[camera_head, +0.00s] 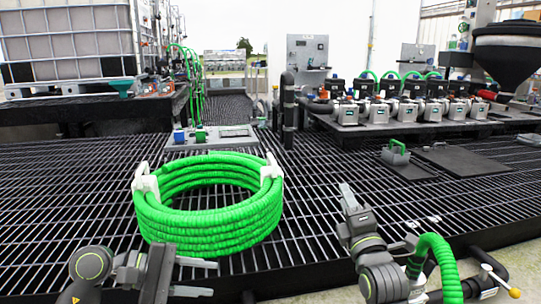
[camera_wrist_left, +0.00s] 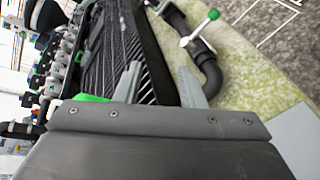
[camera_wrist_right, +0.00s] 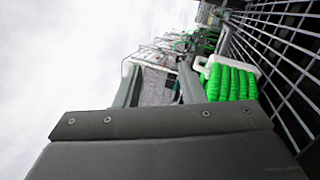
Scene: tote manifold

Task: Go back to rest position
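My left gripper (camera_head: 215,278) is at the front left of the head view, low and in front of the grating. Its two fingers are apart with nothing between them; they also show apart in the left wrist view (camera_wrist_left: 160,85). My right gripper (camera_head: 378,212) is at the front right of the coiled green hose (camera_head: 215,234). Its fingers are apart and empty, as the right wrist view (camera_wrist_right: 160,85) also shows. The coil lies on the black grating (camera_head: 80,190), bound by white clips, and neither gripper touches it.
A green hose (camera_head: 440,262) and a valve lever (camera_head: 495,276) are close to my right arm at the front right. Several pumps (camera_head: 408,108) line the back right. A caged white tank (camera_head: 68,40) stands back left. A small green-handled block (camera_head: 396,153) sits on the grating.

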